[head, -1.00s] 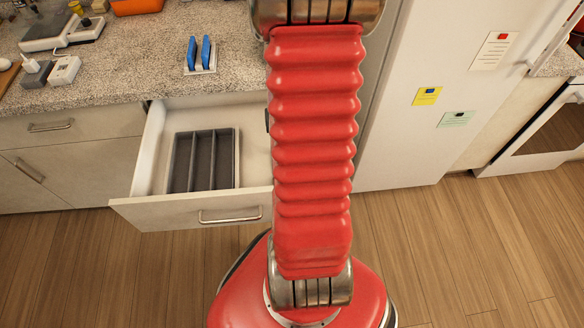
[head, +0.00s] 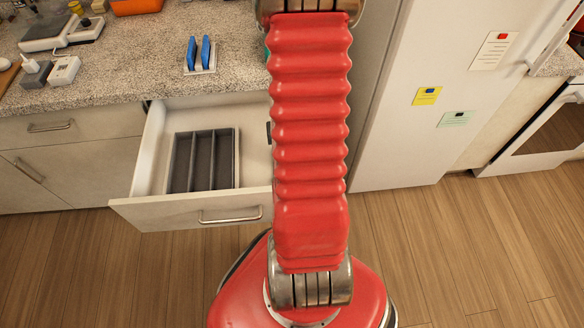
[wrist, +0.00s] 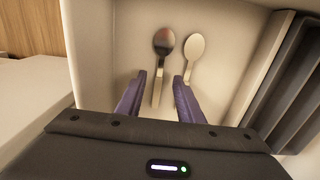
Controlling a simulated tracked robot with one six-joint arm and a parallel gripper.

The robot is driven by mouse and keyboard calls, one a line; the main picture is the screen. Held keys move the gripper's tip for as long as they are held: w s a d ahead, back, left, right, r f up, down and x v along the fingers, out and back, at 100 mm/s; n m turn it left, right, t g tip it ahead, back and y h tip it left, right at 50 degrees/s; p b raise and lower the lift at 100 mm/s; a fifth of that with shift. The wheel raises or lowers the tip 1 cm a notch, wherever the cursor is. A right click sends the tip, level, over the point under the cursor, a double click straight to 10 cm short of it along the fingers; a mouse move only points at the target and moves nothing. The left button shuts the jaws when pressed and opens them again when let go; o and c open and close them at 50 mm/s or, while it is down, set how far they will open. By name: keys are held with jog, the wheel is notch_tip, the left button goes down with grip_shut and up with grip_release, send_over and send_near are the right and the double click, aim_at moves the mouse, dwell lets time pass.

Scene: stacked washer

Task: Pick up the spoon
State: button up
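Two spoons lie side by side on the drawer floor in the wrist view. One spoon has a dark, shiny bowl (wrist: 163,41); its pale handle runs down between my fingers. The other, a pale beige spoon (wrist: 194,47), lies just to its right, with its handle partly hidden by my right finger. My gripper (wrist: 160,77) is open, with one purple finger on each side of the dark-bowled spoon's handle. I cannot tell how far above the floor the fingertips are.
The open drawer (head: 185,212) holds a grey divided tray (head: 237,160), which shows at the right in the wrist view (wrist: 262,100). The countertop (head: 140,65) overhangs the drawer's back and carries a blue-padded object (head: 198,54). A white fridge (head: 420,140) stands right.

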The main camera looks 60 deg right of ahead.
jog(key=shift+f, duration=1.35)
jog(key=shift+c, duration=0.4)
grip_shut()
